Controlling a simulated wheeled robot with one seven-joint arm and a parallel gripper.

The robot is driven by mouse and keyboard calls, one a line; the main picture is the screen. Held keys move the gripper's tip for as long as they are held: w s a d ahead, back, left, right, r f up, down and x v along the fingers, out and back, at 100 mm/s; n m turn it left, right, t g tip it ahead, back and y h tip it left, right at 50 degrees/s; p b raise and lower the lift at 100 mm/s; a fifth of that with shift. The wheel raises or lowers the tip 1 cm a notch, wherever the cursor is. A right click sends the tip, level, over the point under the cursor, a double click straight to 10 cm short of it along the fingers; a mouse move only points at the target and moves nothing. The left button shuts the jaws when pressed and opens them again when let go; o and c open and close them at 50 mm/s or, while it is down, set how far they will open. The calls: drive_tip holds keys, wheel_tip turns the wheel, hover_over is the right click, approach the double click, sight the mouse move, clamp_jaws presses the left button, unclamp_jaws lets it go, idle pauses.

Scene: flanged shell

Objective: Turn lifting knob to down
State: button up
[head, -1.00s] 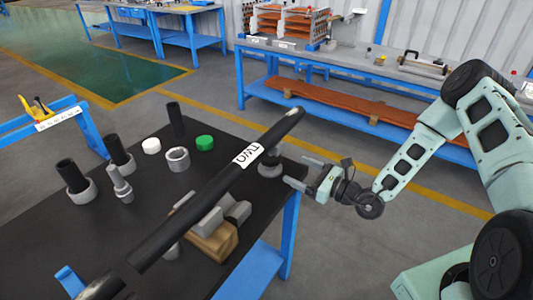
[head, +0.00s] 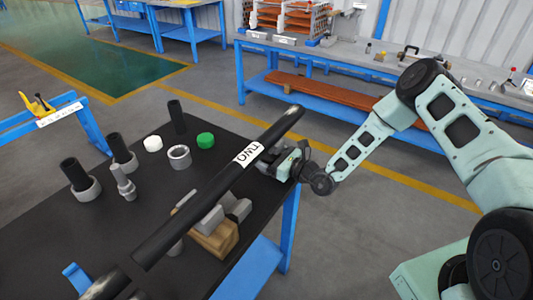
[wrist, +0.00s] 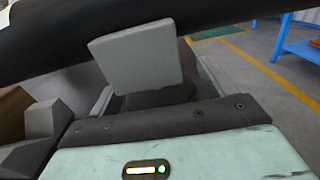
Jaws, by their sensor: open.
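The lifting knob (wrist: 138,62) appears to be the pale grey square-faced block under the black pipe. In the wrist view it stands between the two fingers of my gripper (head: 280,161), which is open. The fingers show on either side of the knob, and I see no clear contact. In the head view my gripper is at the right edge of the black table, beside the pipe, and largely hides the knob. The black pipe (head: 205,205) with a white label lies slanted over the table, and it crosses the top of the wrist view.
The black table (head: 70,225) holds a grey ring (head: 179,156), a green cap (head: 205,140), a white cap (head: 153,143) and several dark cylinders. Grey blocks on a wooden piece (head: 214,238) sit below the pipe. Open floor lies right of the table.

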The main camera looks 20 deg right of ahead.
drive_tip(key=c, duration=1)
drive_tip(key=shift+f+n+g+y+b, duration=0.1)
drive_tip(key=shift+n+g+y+b, duration=0.7)
drive_tip(key=shift+g+y, duration=0.1)
drive_tip(key=shift+o, duration=0.2)
drive_tip(key=shift+s+a+n+g+y+b, duration=0.1)
drive_tip(key=shift+n+g+y+b, duration=0.45)
drive_tip(key=shift+n+g+y, duration=0.2)
drive_tip(key=o, duration=1)
drive_tip(key=shift+r, duration=0.2)
drive_tip(key=shift+c, duration=0.2)
drive_tip(key=shift+f, duration=0.1)
drive_tip(key=b+v, duration=0.3)
drive_tip(key=v, duration=1.4)
drive_tip(key=shift+d, duration=0.25)
